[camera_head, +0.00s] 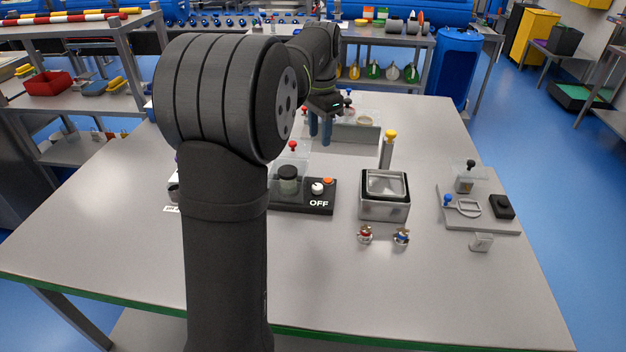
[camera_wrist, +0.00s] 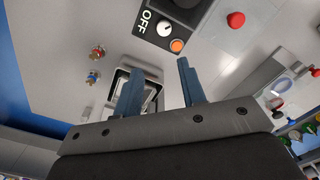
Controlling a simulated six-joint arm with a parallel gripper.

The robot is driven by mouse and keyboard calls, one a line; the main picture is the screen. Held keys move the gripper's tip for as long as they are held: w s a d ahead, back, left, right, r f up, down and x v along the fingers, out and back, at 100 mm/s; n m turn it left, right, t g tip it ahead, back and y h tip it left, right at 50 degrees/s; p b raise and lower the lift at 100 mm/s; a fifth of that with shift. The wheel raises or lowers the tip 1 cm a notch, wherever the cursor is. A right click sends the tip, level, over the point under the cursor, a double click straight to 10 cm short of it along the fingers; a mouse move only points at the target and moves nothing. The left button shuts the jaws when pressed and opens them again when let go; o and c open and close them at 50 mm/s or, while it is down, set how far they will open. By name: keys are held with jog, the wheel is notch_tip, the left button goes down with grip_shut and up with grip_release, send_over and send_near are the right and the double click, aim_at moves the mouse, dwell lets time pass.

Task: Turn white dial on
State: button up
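The white dial (camera_head: 317,188) sits on a black control box (camera_head: 322,206) marked OFF, near the middle of the table. Beside the dial is an orange button (camera_head: 328,181). In the wrist view the dial (camera_wrist: 164,28) and the orange button (camera_wrist: 177,45) show at the top, beyond the fingertips. My gripper (camera_head: 320,140) is above the table, behind the box and apart from it. In the wrist view its two blue fingers (camera_wrist: 160,75) stand apart with nothing between them touching.
A metal tub (camera_head: 384,208) stands right of the box. Two small fittings, red (camera_head: 365,235) and blue (camera_head: 401,237), lie in front of it. A grey plate (camera_head: 477,222) with parts is at the right. A red-knobbed clear cover (camera_head: 292,147) is left. The table's front right is clear.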

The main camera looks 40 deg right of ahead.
send_near(319, 186)
jog(key=shift+m, duration=0.3)
notch_tip(319, 186, down, 9)
jog(key=shift+w, duration=0.1)
jog(key=shift+c, duration=0.5)
